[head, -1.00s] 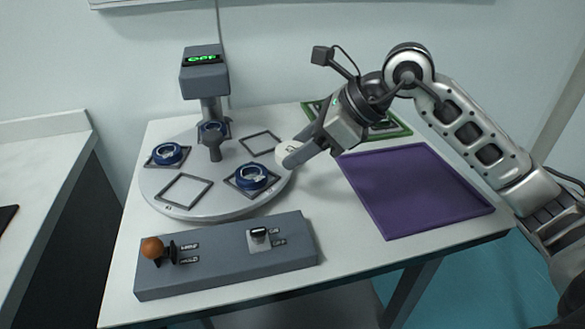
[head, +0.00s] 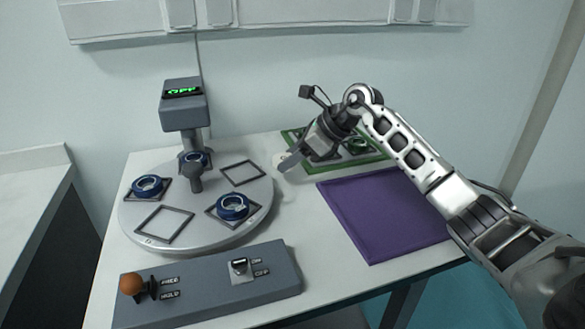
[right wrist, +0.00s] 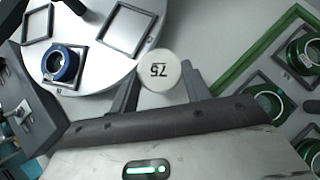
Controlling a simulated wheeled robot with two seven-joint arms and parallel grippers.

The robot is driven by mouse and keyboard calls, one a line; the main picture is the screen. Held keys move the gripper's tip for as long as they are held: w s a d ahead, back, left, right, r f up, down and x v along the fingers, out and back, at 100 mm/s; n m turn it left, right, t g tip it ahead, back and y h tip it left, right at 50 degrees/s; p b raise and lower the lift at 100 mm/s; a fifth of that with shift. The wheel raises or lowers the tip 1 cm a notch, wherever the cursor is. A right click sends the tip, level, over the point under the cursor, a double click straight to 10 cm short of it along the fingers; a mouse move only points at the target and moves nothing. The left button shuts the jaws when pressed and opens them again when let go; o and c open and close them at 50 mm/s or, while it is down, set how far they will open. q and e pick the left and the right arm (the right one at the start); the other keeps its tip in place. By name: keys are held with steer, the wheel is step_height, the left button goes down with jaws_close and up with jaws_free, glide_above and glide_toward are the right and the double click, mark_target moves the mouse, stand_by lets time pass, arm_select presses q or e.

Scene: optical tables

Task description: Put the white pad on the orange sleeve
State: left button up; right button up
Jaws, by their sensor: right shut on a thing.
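My right gripper (head: 285,164) is shut on the white pad (head: 279,160), a small round disc. In the right wrist view the white pad (right wrist: 158,70) shows the number 75 and sits between the two fingertips (right wrist: 159,88). In the head view the gripper is just right of the turntable's edge, in front of the green-framed tray. I see no orange sleeve in either view. My left gripper is not in view.
The grey turntable (head: 195,238) carries square frames and blue rings (head: 232,207) beneath a post with a green display (head: 183,92). The green-framed tray (head: 378,164) holds green rings. A purple mat (head: 385,215) is empty. A grey control box (head: 205,285) has an orange knob (head: 131,284).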

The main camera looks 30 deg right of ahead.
mark_target(281, 179)
steer(key=shift+w+d+f, duration=0.15)
steer(key=shift+w+f, duration=0.15)
steer(key=shift+f, duration=1.7)
steer(key=shift+d+f, duration=0.1)
steer(key=shift+f, duration=0.15)
steer(key=o, duration=1.1)
steer(key=shift+r, duration=0.1)
steer(key=shift+c, duration=0.2)
steer(key=shift+r, duration=0.1)
